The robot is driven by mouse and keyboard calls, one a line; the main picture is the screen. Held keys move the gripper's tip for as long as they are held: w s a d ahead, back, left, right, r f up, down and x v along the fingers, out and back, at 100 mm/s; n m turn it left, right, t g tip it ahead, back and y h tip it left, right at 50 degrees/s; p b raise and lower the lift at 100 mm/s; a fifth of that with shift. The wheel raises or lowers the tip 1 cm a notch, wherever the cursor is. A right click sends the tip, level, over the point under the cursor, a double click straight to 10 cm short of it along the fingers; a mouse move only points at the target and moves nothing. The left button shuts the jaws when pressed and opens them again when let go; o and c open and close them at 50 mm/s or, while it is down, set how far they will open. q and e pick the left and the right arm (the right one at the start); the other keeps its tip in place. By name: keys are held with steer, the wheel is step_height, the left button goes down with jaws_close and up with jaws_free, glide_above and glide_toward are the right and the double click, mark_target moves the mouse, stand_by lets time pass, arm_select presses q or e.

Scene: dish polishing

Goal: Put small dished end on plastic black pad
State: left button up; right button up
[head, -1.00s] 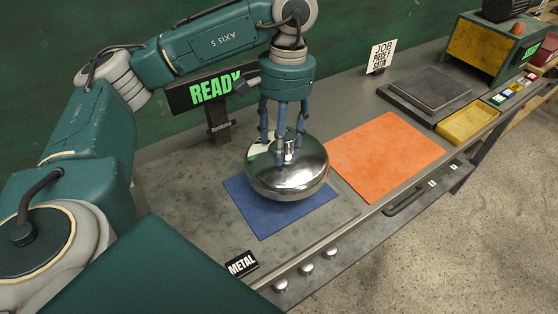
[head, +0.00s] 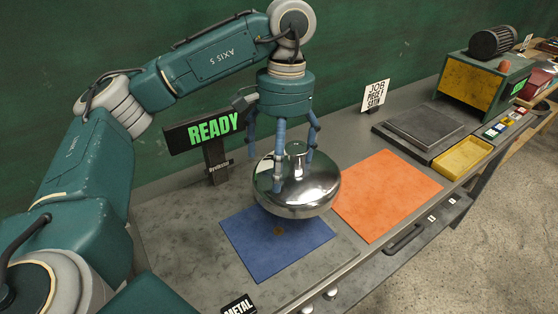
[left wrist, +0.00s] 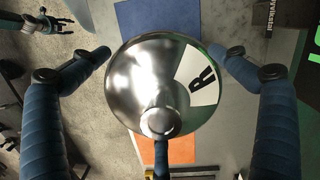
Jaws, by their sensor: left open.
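The dished end (head: 318,190) is a shiny steel dome with a small knob and a white marked patch. In the head view it shows over the back right part of the blue pad (head: 262,255), seemingly raised. My left gripper (head: 292,172) is directly above it, its three fingers spread around the dome. The left wrist view shows the dome (left wrist: 140,75) between the spread fingers; finger contact is unclear. A dark grey-black pad (head: 432,122) lies at the back right. At the top left of the left wrist view is what looks like my right gripper (left wrist: 35,22), too small to judge.
An orange pad (head: 390,200) lies right of the blue one. A READY sign (head: 214,128) stands behind on the left. A job card (head: 375,95), a yellow tray (head: 464,157) and a green-yellow machine (head: 482,75) stand farther right. The bench's front edge has knobs and a handle.

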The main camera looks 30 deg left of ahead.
arm_select(q)
steer(key=shift+r, duration=0.1)
step_height(320, 180, up, 12)
steer(key=w, duration=0.1)
steer(key=shift+w, duration=0.2)
stand_by(0.6)
jaws_close()
stand_by(0.4)
glide_above(309, 189)
steer(key=a, duration=0.3)
step_height(309, 189, down, 9)
steer(key=shift+s+a+f, duration=0.1)
steer(key=shift+f, duration=0.05)
steer(key=s+d+f, duration=0.4)
steer(key=d+f, duration=0.1)
steer(key=f, duration=0.3)
steer(key=shift+s+d, duration=0.25)
steer(key=shift+s, duration=0.15)
